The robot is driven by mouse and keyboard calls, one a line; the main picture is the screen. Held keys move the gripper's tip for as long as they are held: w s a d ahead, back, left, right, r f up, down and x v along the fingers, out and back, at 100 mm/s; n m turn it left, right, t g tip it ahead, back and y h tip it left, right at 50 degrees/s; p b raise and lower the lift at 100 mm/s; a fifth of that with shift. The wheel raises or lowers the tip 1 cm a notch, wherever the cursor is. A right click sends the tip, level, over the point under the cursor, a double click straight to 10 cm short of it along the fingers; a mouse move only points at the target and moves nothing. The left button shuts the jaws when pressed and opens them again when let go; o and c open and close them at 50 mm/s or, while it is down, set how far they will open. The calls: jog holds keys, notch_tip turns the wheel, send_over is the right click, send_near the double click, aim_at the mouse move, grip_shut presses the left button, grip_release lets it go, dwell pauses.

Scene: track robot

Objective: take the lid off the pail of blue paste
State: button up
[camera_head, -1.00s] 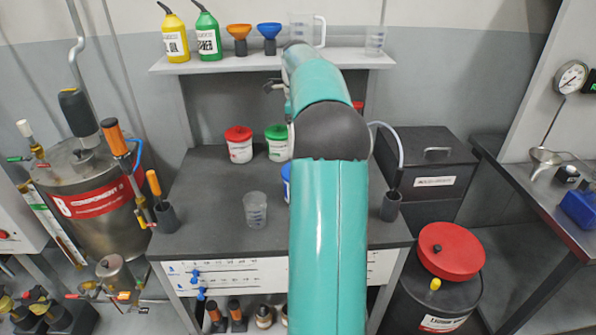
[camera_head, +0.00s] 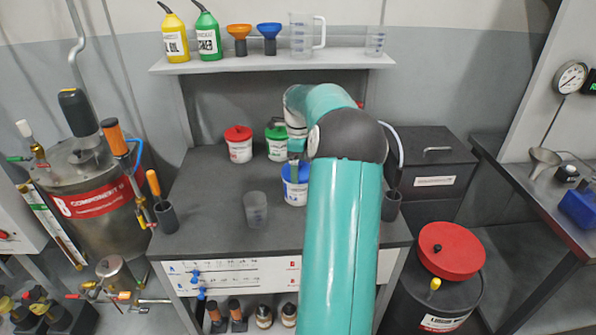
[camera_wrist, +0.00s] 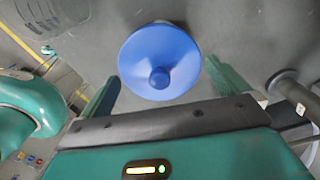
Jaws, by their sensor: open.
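The pail of blue paste (camera_head: 295,193) is a small white tub with a blue band, standing on the dark bench in the head view. Its blue lid (camera_wrist: 145,50) is on it in the head view, partly covered by my arm. In the wrist view the lid is a round blue disc with a knob (camera_wrist: 159,77) at its centre. My gripper (camera_wrist: 163,70) is open, with one finger on each side of the lid in the picture. The fingers hold nothing. I cannot tell the exact height between fingertips and knob.
A red-lidded pail (camera_head: 239,150) and a green-lidded pail (camera_head: 276,150) stand behind to the left. A clear cup (camera_head: 255,209) stands in front to the left. A grey holder (camera_head: 391,206) is at the right. The shelf (camera_head: 270,60) runs above the bench's back.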

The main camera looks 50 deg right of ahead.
jog(key=shift+c, duration=0.4)
jog(key=c, duration=0.6)
jog(key=shift+r, duration=0.15)
